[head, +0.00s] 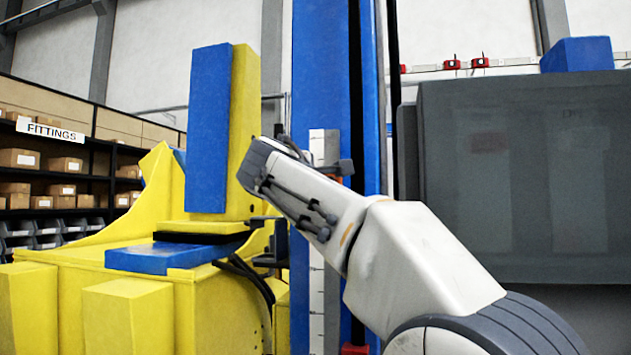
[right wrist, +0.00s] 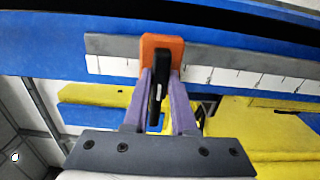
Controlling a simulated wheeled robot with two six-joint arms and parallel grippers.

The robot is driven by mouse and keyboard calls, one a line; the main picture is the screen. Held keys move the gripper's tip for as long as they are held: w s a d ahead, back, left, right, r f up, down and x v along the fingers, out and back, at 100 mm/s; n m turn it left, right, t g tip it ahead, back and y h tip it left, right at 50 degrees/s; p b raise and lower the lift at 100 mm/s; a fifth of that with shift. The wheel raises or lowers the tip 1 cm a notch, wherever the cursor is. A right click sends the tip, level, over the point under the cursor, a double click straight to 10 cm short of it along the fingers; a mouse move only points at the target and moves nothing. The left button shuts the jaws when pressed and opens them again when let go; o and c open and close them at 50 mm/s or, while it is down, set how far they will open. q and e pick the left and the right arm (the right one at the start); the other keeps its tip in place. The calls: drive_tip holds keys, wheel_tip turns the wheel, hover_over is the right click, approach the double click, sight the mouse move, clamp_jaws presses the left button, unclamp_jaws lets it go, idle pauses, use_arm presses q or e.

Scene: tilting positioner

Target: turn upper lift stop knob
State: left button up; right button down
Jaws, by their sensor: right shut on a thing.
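The lift stop is an orange block (right wrist: 161,42) on a white graduated scale (right wrist: 225,77) along the blue column. A black knob (right wrist: 155,90) stands out from the block. My right gripper (right wrist: 160,74) has its two purple fingers on either side of this knob, shut on it, with the tips close to the block. The knob's bar lies along the fingers. In the head view my right arm covers most of the stop; only a bit of orange (head: 335,178) shows beside the scale (head: 318,290). My left gripper is in neither view.
A yellow and blue positioner (head: 140,290) stands to the left of the blue column (head: 321,70), with black cables at its side. A large grey panel (head: 530,180) is on the right. Shelves with boxes (head: 65,165) are at the far left.

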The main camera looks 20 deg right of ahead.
drive_tip(key=shift+r, duration=0.1)
drive_tip(key=c, duration=0.7)
unclamp_jaws()
drive_tip(key=b+v, duration=0.4)
drive_tip(key=v, duration=0.6)
drive_tip(key=shift+s+a+b, duration=0.15)
drive_tip(key=shift+a+b, duration=0.05)
drive_tip(key=shift+b, duration=0.15)
